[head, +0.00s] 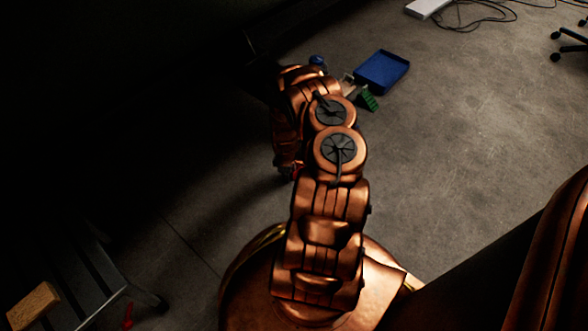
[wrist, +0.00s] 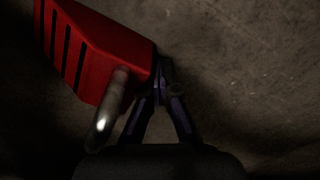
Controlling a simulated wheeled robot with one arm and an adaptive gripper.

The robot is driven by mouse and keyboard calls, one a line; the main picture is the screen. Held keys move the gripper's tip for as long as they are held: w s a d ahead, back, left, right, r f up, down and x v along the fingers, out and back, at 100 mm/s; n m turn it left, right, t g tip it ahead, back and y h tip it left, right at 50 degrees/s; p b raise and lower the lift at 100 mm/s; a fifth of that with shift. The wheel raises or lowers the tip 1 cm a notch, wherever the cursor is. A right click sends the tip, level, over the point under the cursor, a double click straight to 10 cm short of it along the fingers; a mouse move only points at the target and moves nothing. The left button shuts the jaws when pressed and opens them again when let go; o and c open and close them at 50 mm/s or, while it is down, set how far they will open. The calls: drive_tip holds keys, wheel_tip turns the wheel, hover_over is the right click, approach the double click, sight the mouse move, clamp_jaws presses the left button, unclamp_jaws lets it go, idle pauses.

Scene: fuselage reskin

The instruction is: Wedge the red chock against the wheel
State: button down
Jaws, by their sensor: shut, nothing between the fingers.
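The red chock (wrist: 97,55), a ribbed wedge with dark slots, lies on the floor at the upper left of the wrist view. A shiny metal loop (wrist: 106,114) stands out from its lower side. My gripper (wrist: 164,72) is shut and empty, its fingertips beside the chock's right end. I cannot tell whether they touch it. In the head view a small patch of red (head: 289,173) shows beside my arm, mostly hidden; my gripper is hidden there. I cannot make out the wheel to be chocked in either view; the left side is very dark.
A blue tray (head: 382,72), a green ribbed piece (head: 367,98) and a small blue object (head: 318,61) are beyond my arm. A dark metal stand (head: 92,265) and a wooden block (head: 34,305) are lower left. Cables (head: 480,15) lie top right. The right floor is mostly clear.

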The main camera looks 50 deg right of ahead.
drive_tip(key=shift+d, duration=0.5)
drive_tip(key=shift+w+a, duration=0.2)
drive_tip(key=shift+a, duration=0.05)
idle(0.3)
drive_tip(key=shift+d+b, duration=0.35)
drive_tip(key=shift+d, duration=1.2)
drive_tip(key=shift+a, duration=0.1)
drive_tip(key=shift+w+a, duration=0.2)
drive_tip(key=shift+w, duration=0.05)
idle(0.3)
drive_tip(key=shift+d+p, duration=0.45)
drive_tip(key=shift+d, duration=1.1)
drive_tip(key=shift+a+p, duration=0.3)
drive_tip(key=shift+p, duration=0.15)
drive_tip(key=shift+d+p, duration=0.5)
drive_tip(key=shift+d, duration=0.7)
